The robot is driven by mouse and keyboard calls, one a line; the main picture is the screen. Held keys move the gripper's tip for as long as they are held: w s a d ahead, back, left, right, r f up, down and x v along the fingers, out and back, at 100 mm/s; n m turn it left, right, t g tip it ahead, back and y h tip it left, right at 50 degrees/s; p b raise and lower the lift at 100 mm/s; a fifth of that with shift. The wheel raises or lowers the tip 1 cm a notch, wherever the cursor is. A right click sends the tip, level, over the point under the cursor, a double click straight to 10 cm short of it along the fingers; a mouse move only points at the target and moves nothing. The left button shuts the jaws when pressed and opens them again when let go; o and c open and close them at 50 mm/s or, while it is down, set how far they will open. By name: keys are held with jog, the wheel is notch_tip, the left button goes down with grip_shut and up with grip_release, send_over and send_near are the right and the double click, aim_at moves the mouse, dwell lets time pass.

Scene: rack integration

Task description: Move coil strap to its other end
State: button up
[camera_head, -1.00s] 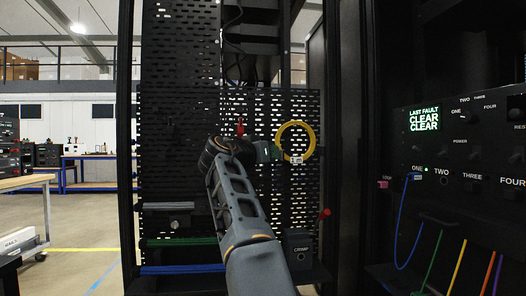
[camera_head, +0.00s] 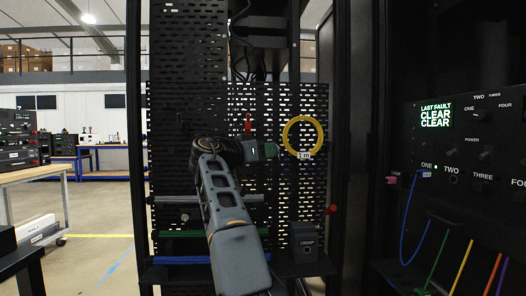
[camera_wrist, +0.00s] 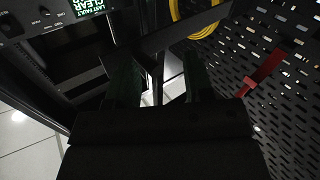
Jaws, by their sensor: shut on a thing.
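A yellow coil (camera_head: 303,135) with a white "1 m" label (camera_head: 305,155) hangs against the black perforated panel. It also shows at the top of the wrist view (camera_wrist: 196,25). My gripper (camera_head: 270,151) is just left of the coil's lower left side, with a small gap in the picture. In the wrist view my gripper's two dark green fingers (camera_wrist: 163,80) stand apart, pointing up. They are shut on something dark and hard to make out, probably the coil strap. The strap itself does not show clearly in either view.
A red piece (camera_head: 248,123) sticks out of the panel; it is close right of my fingers in the wrist view (camera_wrist: 262,76). A control panel (camera_head: 465,140) with hanging coloured cables stands right. Grey, green and blue bars (camera_head: 195,260) lie low on the panel.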

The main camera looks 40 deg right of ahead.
jog(key=shift+o, duration=0.5)
jog(key=shift+w+d+f, duration=0.15)
jog(key=shift+w+f, duration=0.15)
jog(key=shift+w, duration=0.05)
jog(key=a, duration=1.4)
jog(key=shift+s+r+p, duration=0.25)
jog(key=shift+s+p, duration=0.05)
